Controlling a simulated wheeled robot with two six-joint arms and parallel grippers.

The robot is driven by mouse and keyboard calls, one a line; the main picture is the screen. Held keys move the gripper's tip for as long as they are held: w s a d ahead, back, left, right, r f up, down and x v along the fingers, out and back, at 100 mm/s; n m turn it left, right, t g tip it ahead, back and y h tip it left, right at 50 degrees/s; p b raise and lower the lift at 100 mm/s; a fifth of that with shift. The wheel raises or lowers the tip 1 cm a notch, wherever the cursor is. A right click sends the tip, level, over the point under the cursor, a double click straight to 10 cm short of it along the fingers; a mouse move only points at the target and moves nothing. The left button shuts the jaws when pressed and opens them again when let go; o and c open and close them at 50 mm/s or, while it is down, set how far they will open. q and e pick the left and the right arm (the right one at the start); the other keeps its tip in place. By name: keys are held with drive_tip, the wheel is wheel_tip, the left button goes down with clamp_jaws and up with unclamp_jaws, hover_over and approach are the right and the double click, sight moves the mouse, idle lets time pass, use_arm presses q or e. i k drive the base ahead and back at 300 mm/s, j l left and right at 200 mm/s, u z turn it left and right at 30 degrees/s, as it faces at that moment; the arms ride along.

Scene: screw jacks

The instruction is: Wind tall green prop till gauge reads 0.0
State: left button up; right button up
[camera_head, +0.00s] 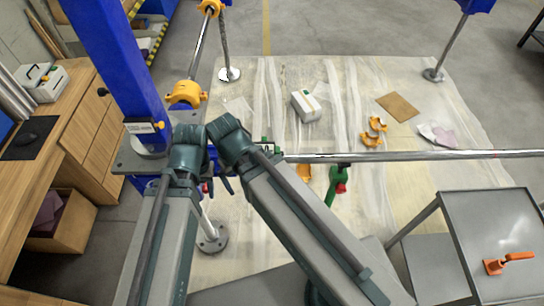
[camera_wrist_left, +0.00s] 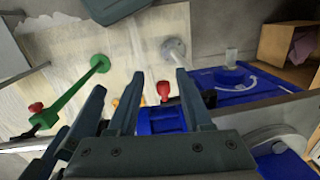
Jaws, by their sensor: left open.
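A green prop (camera_head: 334,185) with a red knob stands under the long silver bar, right of my arms. In the left wrist view the green prop (camera_wrist_left: 75,92) runs down to a round green foot. My left gripper (camera_wrist_left: 160,74) is open. A red knob (camera_wrist_left: 163,90) above a blue body (camera_wrist_left: 160,120) shows between its fingers; I cannot tell whether they touch. In the head view my left gripper (camera_head: 205,186) is low beside the blue post, partly hidden. My right gripper's fingers (camera_wrist_left: 85,110) seem to be beside it; its opening is unclear. A small dark gauge (camera_head: 145,127) is on the blue post; its reading is illegible.
The silver bar (camera_head: 420,154) crosses to the right. A grey cart (camera_head: 490,225) is at right, a wooden desk (camera_head: 80,105) at left.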

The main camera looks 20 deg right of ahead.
sight(340, 189)
drive_tip(key=z, duration=1.4)
drive_tip(key=i+l+u, duration=0.15)
drive_tip(key=l+u, duration=0.15)
drive_tip(key=i+l+u, duration=0.1)
drive_tip(key=l+u, duration=0.2)
drive_tip(key=l, duration=0.15)
drive_tip(key=l+u, duration=0.25)
drive_tip(key=l, duration=0.15)
